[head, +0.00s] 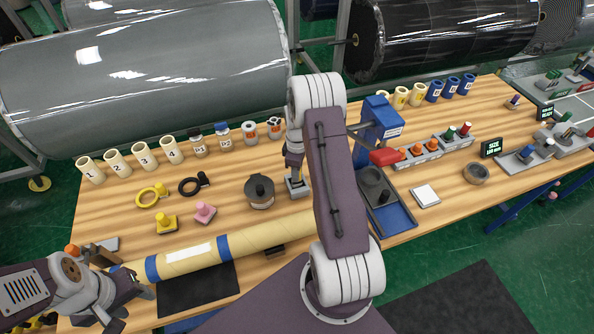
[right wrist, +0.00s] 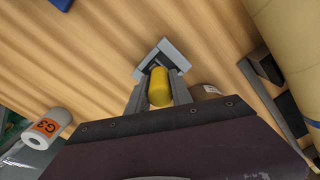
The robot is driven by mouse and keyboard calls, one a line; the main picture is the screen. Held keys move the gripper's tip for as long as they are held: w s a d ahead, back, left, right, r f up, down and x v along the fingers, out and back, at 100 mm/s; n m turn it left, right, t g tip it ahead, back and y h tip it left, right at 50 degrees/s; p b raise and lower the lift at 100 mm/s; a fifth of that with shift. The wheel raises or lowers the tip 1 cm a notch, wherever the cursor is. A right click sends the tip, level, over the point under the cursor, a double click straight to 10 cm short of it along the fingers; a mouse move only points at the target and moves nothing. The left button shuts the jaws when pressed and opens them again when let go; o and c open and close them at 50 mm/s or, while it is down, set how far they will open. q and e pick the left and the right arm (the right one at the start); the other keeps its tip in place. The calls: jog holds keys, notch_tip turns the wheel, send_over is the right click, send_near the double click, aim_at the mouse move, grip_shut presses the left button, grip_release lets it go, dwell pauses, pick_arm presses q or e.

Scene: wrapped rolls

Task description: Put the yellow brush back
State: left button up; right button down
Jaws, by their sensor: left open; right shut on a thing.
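The yellow brush (right wrist: 160,88) shows in the right wrist view as a rounded yellow handle between the fingers of my right gripper (right wrist: 157,72). The gripper is shut on it. Just beyond the fingertips is a grey square holder (right wrist: 178,54), which also shows in the head view (head: 300,190) under my right gripper (head: 293,165). The brush's lower end is hidden, so I cannot tell whether it sits in the holder or above it. My left gripper (head: 128,299) is open and empty, near the left end of the long roll.
A long tan roll (head: 195,259) with blue bands lies along the front. Left of the holder are a dark round container (head: 260,191), a pink stamp-like piece (head: 204,212) and a yellow one (head: 166,223). A blue tray (head: 392,219) stands right of my right arm.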

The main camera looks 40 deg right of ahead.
jog(key=shift+f, duration=0.15)
jog(key=c, duration=1.1)
grip_release()
jog(key=shift+s+a, duration=0.1)
jog(key=shift+a, duration=0.05)
jog(key=shift+c, duration=0.2)
jog(key=shift+r, duration=0.2)
